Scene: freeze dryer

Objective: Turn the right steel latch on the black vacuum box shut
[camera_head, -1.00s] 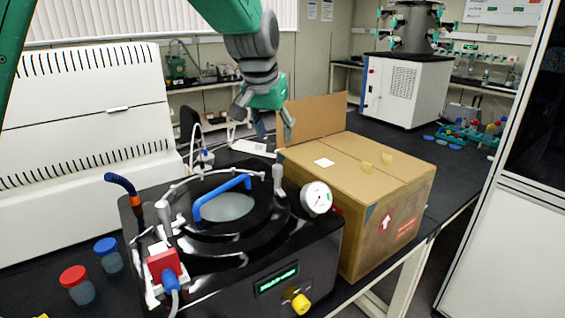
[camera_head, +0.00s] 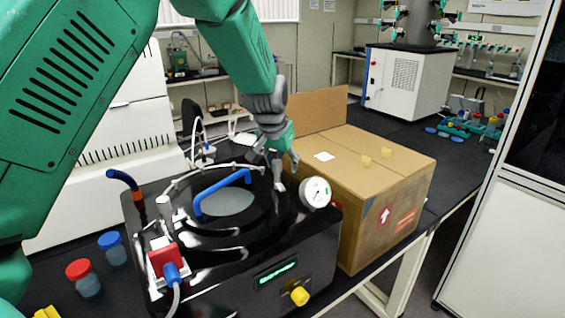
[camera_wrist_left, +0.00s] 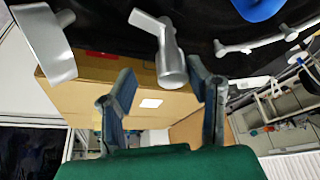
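The black vacuum box (camera_head: 300,245) stands on the dark bench with a round lid and a blue handle (camera_head: 222,190). Its right steel latch (camera_head: 279,178) stands at the lid's right edge, beside the dial gauge. My left gripper (camera_head: 273,158) is over this latch, pointing down. In the left wrist view the fingers (camera_wrist_left: 163,88) are spread, and the end of the steel latch (camera_wrist_left: 170,62) shows in the gap between them. I cannot tell whether either finger touches it. The left steel latch (camera_head: 164,210) is at the lid's left edge. My right gripper is not in view.
A cardboard box (camera_head: 370,200) with a raised flap stands close to the right of the vacuum box. The white dial gauge (camera_head: 315,192) sits just right of the latch. Red-capped (camera_head: 82,278) and blue-capped (camera_head: 112,248) jars stand at the left.

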